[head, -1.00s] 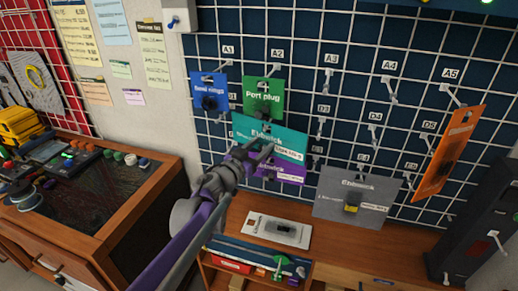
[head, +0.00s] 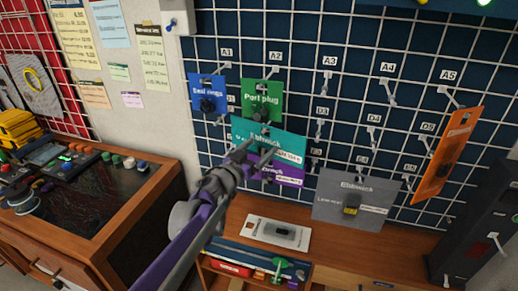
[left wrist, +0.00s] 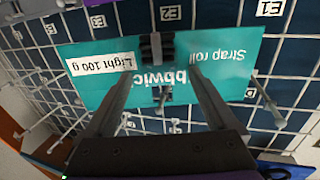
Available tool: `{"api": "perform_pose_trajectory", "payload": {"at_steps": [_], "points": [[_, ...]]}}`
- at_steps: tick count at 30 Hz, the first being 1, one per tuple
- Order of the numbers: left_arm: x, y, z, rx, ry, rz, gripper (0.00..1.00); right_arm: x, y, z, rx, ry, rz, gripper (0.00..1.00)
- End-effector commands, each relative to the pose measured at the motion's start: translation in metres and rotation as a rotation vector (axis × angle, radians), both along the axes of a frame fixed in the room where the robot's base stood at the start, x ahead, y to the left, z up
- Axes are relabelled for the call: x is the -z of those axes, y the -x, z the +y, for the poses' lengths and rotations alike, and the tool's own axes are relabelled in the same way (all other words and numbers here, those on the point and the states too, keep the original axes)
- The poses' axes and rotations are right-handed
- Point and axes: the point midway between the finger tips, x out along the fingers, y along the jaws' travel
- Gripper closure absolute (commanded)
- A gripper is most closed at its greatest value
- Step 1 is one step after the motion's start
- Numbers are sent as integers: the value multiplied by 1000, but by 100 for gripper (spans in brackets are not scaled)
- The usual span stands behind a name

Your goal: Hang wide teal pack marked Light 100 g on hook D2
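The wide teal pack (head: 292,139), marked Light 100 g, is upright at the board in the second column, above a purple pack (head: 291,175). In the left wrist view the teal pack (left wrist: 225,58) appears upside down, with a black item (left wrist: 151,47) on its face. A hook (left wrist: 165,97) shows at its header edge; I cannot tell whether it passes through the hole. My left gripper (head: 255,152) is in front of the pack. Its fingers (left wrist: 162,80) are apart, one on each side of the black item, with no grip visible. The D2 label is not readable. My right gripper is out of view.
A blue pack (head: 208,92) and a green pack (head: 262,98) hang above. A grey pack (head: 357,199) is lower right, and an orange pack (head: 446,155) is far right. Empty hooks stick out at columns three and four. A wooden counter (head: 340,238) lies below.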

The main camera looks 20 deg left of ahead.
Motion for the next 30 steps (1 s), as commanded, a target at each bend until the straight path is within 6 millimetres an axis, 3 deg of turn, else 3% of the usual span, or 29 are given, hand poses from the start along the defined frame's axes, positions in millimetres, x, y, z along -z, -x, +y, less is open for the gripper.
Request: {"api": "perform_pose_trajectory", "payload": {"at_steps": [10, 22, 30], "points": [[0, 8, 3, -2, 0, 1, 10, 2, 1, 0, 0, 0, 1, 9], [1, 81, 25, -2, 0, 1, 10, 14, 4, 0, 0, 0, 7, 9], [0, 103, 32, -1, 0, 0, 10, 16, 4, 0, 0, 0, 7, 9]]}}
